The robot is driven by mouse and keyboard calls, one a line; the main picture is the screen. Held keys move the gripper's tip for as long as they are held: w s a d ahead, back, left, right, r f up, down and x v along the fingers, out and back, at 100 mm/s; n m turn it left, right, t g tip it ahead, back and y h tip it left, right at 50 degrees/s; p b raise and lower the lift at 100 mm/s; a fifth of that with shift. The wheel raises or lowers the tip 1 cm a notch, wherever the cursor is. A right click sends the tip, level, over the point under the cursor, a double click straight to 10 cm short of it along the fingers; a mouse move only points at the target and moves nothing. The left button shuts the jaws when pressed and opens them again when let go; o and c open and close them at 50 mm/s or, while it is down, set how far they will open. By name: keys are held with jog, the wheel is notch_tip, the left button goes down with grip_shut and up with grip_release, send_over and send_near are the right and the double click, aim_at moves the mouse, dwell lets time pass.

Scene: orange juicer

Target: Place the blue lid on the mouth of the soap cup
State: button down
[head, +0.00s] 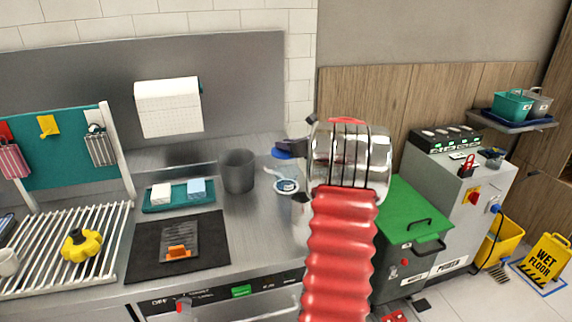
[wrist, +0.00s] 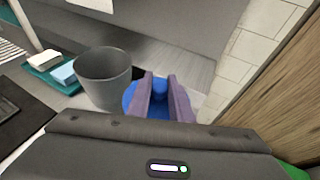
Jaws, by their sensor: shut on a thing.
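The blue lid (head: 283,154) is in my gripper (head: 292,146), above the right part of the steel counter. In the wrist view the purple fingers of my gripper (wrist: 162,97) are shut on the knob of the lid (wrist: 132,95); the fingers cover part of it. Below the lid in the head view is a small white round thing with a blue ring (head: 287,186). A white vessel (head: 300,212) stands nearer, mostly hidden behind my red arm. I cannot tell which of these is the soap cup. What lies directly under the lid is hidden in the wrist view.
An open dark grey container (head: 238,172) stands left of the lid; it also shows close by in the wrist view (wrist: 104,78). A teal tray (head: 150,207) holds a white and a blue block. A black mat (head: 140,262) bears a scraper. The wall rises behind.

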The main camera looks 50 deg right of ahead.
jog(key=shift+f, duration=1.5)
jog(key=shift+f, duration=0.15)
jog(key=shift+f, duration=1.7)
jog(key=shift+f, duration=0.45)
jog(key=c, duration=1.6)
grip_release()
send_near(286, 152)
jog(key=f, duration=0.2)
jog(key=s+f, duration=0.1)
jog(key=shift+d+f, duration=0.3)
jog(key=shift+d, duration=0.1)
